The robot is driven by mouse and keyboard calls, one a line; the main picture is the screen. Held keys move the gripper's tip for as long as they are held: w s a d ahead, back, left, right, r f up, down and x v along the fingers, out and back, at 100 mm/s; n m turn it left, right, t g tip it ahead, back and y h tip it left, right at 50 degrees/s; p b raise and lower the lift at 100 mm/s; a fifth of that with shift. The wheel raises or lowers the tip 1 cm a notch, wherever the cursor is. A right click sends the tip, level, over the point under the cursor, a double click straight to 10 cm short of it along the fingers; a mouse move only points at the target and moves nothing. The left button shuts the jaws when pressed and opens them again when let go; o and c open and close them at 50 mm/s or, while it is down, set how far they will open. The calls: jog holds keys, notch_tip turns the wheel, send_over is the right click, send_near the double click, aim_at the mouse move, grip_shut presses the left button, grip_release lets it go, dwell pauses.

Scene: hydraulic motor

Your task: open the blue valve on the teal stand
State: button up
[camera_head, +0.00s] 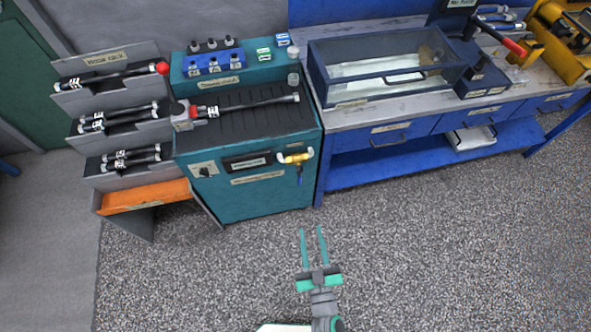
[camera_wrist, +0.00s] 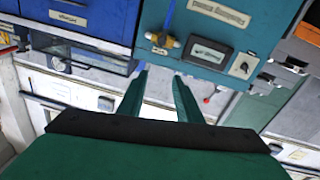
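The teal stand (camera_head: 262,195) is at the centre left in the head view. A brass valve (camera_head: 297,158) sticks out of its front near the right edge, with a blue handle (camera_head: 299,175) pointing down. In the wrist view, which is upside down, the valve (camera_wrist: 161,41) is ahead of the fingertips and its blue handle (camera_wrist: 168,16) points up. My gripper (camera_head: 311,230) is open and empty in front of the stand, below and apart from the valve. Its two fingers (camera_wrist: 160,75) are spread in the wrist view.
The stand's front also has a dark panel (camera_head: 247,162) and a switch plate (camera_head: 204,170). A grey rack (camera_head: 125,130) with hoses stands left, with an orange tray (camera_head: 146,196) below. A blue workbench (camera_head: 400,150) stands right. The gravel-like floor (camera_head: 420,250) in front is clear.

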jog(key=w+f+n+y, duration=0.1)
jog(key=w+f, duration=0.2)
jog(key=w, duration=0.2)
jog(key=w+f+y, duration=0.1)
jog(key=w+f, duration=0.2)
jog(key=w, duration=0.3)
jog(key=g+y, duration=0.2)
send_near(299, 177)
jog(key=w+f, duration=0.3)
jog(key=w, duration=0.1)
jog(key=a+x, duration=0.1)
jog(key=x, duration=1)
jog(key=shift+s+r+n, duration=0.15)
jog(key=shift+s+n, duration=0.15)
grip_shut()
